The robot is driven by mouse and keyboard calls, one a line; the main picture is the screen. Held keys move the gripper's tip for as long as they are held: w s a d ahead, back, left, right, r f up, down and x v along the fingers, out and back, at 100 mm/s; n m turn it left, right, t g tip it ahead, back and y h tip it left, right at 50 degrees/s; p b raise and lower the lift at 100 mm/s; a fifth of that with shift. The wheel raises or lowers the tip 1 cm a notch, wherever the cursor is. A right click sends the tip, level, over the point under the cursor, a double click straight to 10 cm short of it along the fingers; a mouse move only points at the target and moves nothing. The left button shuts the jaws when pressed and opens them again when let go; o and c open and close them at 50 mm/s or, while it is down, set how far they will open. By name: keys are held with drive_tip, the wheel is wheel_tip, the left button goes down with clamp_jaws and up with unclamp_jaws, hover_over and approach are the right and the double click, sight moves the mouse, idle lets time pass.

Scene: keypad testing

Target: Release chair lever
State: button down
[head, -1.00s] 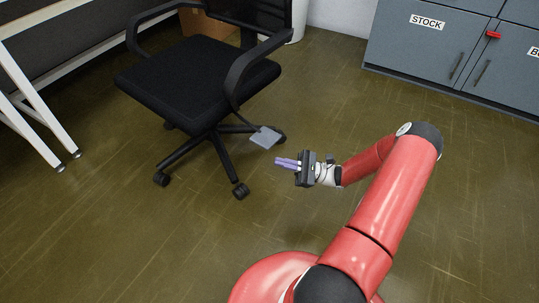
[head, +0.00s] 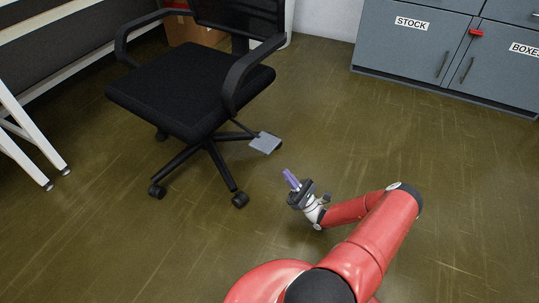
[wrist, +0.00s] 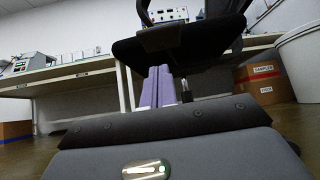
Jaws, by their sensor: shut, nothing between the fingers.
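The black office chair (head: 190,90) stands on its wheeled star base, left of my gripper in the head view. A flat grey paddle (head: 265,142) shows by the right side of the chair base; I cannot tell how it joins the chair. My gripper (head: 289,175), with purple fingers, is shut and empty, low over the floor, below and right of the paddle and apart from it. In the wrist view the shut fingers (wrist: 156,80) point towards the underside of the chair seat (wrist: 185,45). No lever shows clearly under the seat.
White table legs (head: 30,145) stand at the left. Grey cabinets (head: 420,40) line the back right. A cardboard box (wrist: 262,83) and a white bin (wrist: 300,60) stand behind the chair. The floor (head: 430,150) to the right is open.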

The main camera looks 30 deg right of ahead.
drive_tip(key=x, duration=1)
drive_tip(key=shift+r, duration=0.1)
